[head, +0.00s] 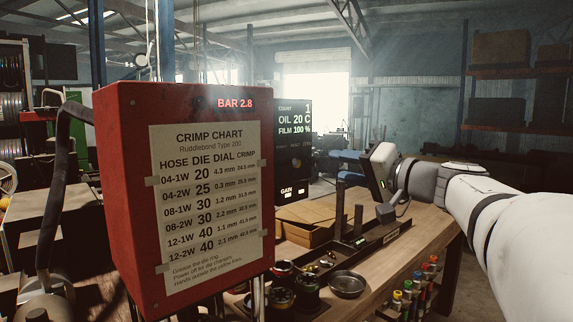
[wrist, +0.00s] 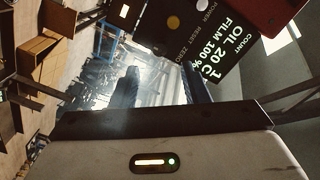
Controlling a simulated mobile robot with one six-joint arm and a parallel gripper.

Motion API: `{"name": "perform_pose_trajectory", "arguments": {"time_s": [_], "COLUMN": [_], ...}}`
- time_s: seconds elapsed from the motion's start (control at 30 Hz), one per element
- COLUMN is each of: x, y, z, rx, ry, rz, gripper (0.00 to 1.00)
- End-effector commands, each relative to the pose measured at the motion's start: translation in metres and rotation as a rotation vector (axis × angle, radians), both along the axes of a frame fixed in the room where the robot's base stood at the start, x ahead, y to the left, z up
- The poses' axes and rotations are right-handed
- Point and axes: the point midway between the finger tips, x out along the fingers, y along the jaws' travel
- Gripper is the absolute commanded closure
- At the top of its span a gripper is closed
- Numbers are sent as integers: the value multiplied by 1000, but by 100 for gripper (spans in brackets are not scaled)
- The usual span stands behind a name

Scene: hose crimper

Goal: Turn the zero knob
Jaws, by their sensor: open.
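The dark control box (head: 293,150) stands behind the red cabinet in the head view, its screen reading OIL 20 C and FILM 100 %. The box (wrist: 150,30) also shows, rotated, at the top of the wrist view. There it carries small POWER, RESET and ZERO labels and a round tan control (wrist: 173,22). I cannot tell for certain which control is the zero knob. My gripper (head: 346,167) is to the right of the box and apart from it. Its two dark fingers (wrist: 162,88) are spread, with nothing between them in the wrist view.
The red cabinet (head: 112,190) with a crimp chart (head: 208,250) fills the left front. The wooden bench (head: 425,235) bears a cardboard box (head: 305,232), a metal dish (head: 347,284) and dark round dies (head: 306,292). A thin upright post (head: 340,212) stands below my gripper.

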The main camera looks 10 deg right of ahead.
Motion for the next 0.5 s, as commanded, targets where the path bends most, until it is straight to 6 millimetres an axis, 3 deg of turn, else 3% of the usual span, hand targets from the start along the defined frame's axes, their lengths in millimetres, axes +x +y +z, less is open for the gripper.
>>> {"name": "perform_pose_trajectory", "arguments": {"time_s": [0.3, 0.5], "x": [41, 53], "y": [31, 40], "z": [2, 0], "rx": [-1, -2], "ry": [4, 4], "rz": [4, 1], "gripper": [59, 59]}}
